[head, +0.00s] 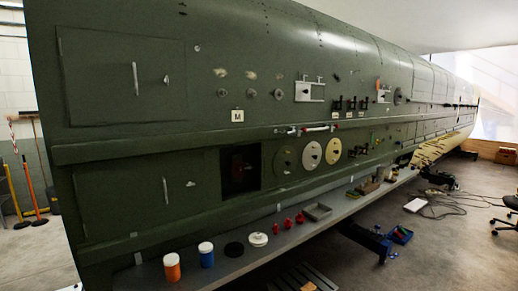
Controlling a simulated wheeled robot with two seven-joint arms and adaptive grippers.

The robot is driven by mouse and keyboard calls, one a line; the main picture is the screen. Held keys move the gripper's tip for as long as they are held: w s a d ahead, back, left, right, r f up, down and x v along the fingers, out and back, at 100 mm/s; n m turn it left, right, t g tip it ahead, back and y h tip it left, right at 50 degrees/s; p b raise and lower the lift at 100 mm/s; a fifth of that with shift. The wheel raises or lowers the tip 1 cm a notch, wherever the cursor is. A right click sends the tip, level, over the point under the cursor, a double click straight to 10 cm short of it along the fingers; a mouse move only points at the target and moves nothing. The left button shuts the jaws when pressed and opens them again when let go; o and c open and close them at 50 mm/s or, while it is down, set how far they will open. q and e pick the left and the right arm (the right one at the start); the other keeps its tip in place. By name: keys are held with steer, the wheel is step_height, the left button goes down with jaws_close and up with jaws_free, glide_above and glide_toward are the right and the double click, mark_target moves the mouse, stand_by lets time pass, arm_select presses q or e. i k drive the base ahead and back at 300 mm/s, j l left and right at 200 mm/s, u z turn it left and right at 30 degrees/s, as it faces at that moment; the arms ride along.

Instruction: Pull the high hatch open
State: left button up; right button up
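The high hatch (105,85) is the upper dark green rectangular panel at the left end of the fuselage side. It looks closed, flush with the skin. A pale upright bar handle (135,78) stands on it, and a small light latch (166,79) sits to the handle's right. A similar lower hatch (130,195) is below the long rail, with its own upright handle (165,191) and small latch (190,184). Neither of my grippers shows in the head view.
A grey shelf (230,262) runs along the fuselage foot with an orange jar (172,267), a blue jar (206,254), red parts (288,222) and a tray (317,211). Orange posts (30,185) stand at left.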

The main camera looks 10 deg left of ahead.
mark_target(109, 78)
steer(key=u, duration=1.3)
